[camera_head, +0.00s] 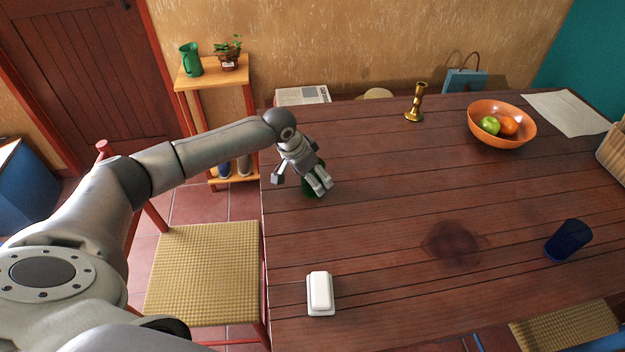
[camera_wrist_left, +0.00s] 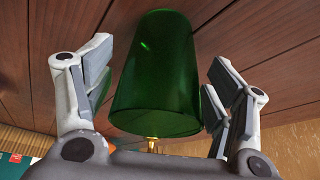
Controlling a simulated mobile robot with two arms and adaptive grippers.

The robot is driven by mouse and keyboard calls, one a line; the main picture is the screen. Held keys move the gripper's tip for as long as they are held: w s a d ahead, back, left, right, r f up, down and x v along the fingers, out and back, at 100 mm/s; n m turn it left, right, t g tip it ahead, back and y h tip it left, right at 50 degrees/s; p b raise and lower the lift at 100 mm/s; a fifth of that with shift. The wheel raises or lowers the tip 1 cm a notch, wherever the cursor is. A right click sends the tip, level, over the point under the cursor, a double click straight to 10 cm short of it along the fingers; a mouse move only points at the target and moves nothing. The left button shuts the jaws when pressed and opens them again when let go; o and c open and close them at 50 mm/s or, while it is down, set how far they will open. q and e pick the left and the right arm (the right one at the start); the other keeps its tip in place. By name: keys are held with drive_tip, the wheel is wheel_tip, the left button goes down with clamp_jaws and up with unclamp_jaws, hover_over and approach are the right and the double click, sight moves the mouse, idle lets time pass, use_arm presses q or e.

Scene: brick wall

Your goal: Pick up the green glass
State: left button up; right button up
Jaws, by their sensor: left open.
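The green glass (camera_wrist_left: 155,75) stands on the wooden table near its left edge. In the head view only a dark green part of the glass (camera_head: 311,189) shows, behind my gripper. My left gripper (camera_head: 318,187) is at the glass. In the left wrist view the open fingers of my left gripper (camera_wrist_left: 157,95) stand on either side of the glass, with the glass between them. The right finger is very close to the glass; whether it touches I cannot tell. My right gripper is in neither view.
On the wooden table (camera_head: 380,230) stand a white butter dish (camera_head: 320,292), a blue glass (camera_head: 568,240), a brass candlestick (camera_head: 416,103) and an orange fruit bowl (camera_head: 502,140). A chair (camera_head: 205,270) is at the left edge. The middle of the table is clear.

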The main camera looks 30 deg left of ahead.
use_arm(q)
drive_tip(key=shift+w+f, duration=0.15)
drive_tip(key=shift+f, duration=0.1)
drive_tip(key=c, duration=1.1)
drive_tip(key=shift+c, duration=0.5)
drive_tip(key=shift+r, duration=0.15)
